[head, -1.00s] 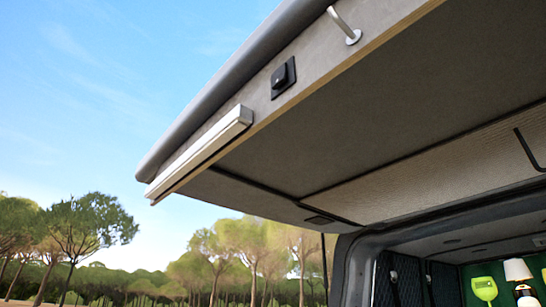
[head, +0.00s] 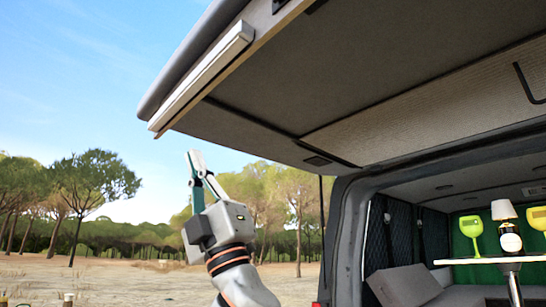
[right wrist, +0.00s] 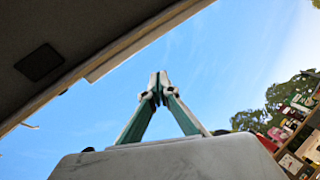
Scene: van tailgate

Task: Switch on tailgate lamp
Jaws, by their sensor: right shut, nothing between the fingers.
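The tailgate lamp (head: 203,78), a long pale bar, runs along the outer edge of the raised tailgate at upper left in the head view. It looks unlit. A dark fitting (head: 279,4), the black switch, is cut off by the top edge of that view. My right gripper (head: 194,153) points up, just below the lamp's lower end in the picture and apart from it. Its fingers are shut and empty. In the right wrist view the closed fingertips (right wrist: 159,76) stand against the sky. My left gripper is not in view.
The tailgate underside (head: 330,75) hangs overhead. The van's interior holds a table (head: 490,261) with a small lamp (head: 505,212) and green glasses (head: 471,232). A black hook-shaped bar (head: 528,83) hangs at right. Open sandy ground lies at left.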

